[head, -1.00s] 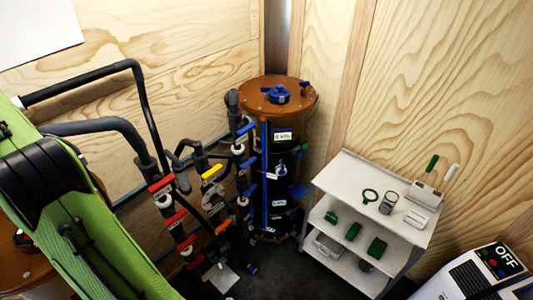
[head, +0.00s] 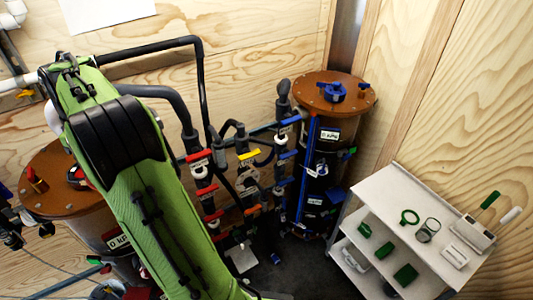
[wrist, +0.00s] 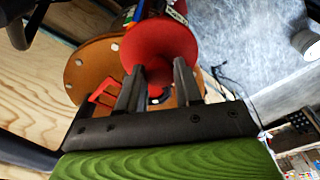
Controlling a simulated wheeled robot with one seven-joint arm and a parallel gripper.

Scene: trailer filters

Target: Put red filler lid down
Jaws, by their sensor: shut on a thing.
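My gripper (wrist: 158,75) is shut on a red piece in the wrist view, taken as the red filler lid (wrist: 160,42). It flares wide beyond the fingertips, and the fingers hide part of it. The brown tank top (wrist: 88,68) with its bolts lies behind and to the left of it. In the head view the brown left tank (head: 48,195) stands behind my green arm, with a red fitting (head: 75,176) on its top. My gripper is hidden there. Whether the lid touches the tank cannot be told.
A red handle (wrist: 104,90) shows beside the fingers. Pipes with red, yellow and blue valve handles stand right of my arm. A second tank with a blue filler lid (head: 332,91) stands at the back. A white shelf cart (head: 395,190) is at the right.

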